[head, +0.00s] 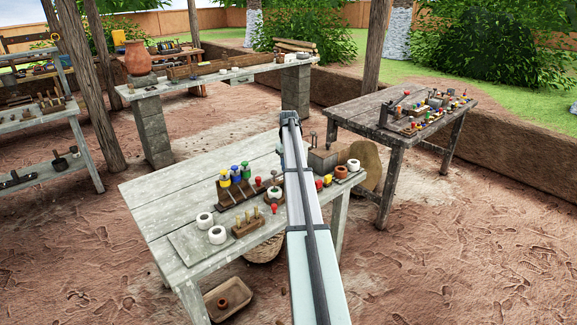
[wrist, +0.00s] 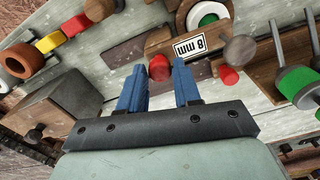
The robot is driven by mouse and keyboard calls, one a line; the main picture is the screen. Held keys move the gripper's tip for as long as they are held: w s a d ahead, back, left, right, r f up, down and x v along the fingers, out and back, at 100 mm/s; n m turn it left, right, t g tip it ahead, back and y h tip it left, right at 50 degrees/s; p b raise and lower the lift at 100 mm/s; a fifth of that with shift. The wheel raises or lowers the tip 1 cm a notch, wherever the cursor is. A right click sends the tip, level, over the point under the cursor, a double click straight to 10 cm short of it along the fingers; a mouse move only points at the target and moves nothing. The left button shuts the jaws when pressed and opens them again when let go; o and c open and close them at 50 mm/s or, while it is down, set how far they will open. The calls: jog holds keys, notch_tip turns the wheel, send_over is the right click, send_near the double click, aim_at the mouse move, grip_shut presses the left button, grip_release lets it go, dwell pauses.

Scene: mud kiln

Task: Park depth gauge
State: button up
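No item is plainly marked as a depth gauge, and I cannot tell which one it is. In the wrist view my gripper (wrist: 160,75) points at the table with its two blue fingers apart. A small red knob (wrist: 159,68) shows between the fingertips, with gaps on both sides; its depth relative to them is unclear. A dark brown board (wrist: 138,48) lies beyond the fingers. In the head view my arm hides the gripper.
A rack with yellow, blue and green knobbed tools (head: 236,190), white rings (head: 217,235) and a pegged block (head: 247,226) stand left of my arm. A wooden box (head: 323,159) and a terracotta ring (head: 341,172) stand right. The table's back left (head: 170,190) is clear.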

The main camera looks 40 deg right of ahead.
grip_shut()
jog(key=d, duration=1)
jog(key=shift+d, duration=0.25)
jog(key=shift+o, duration=0.7)
grip_release()
jog(key=shift+d, duration=0.15)
jog(key=shift+o, duration=1.4)
jog(key=shift+a, duration=0.2)
notch_tip(320, 180, up, 14)
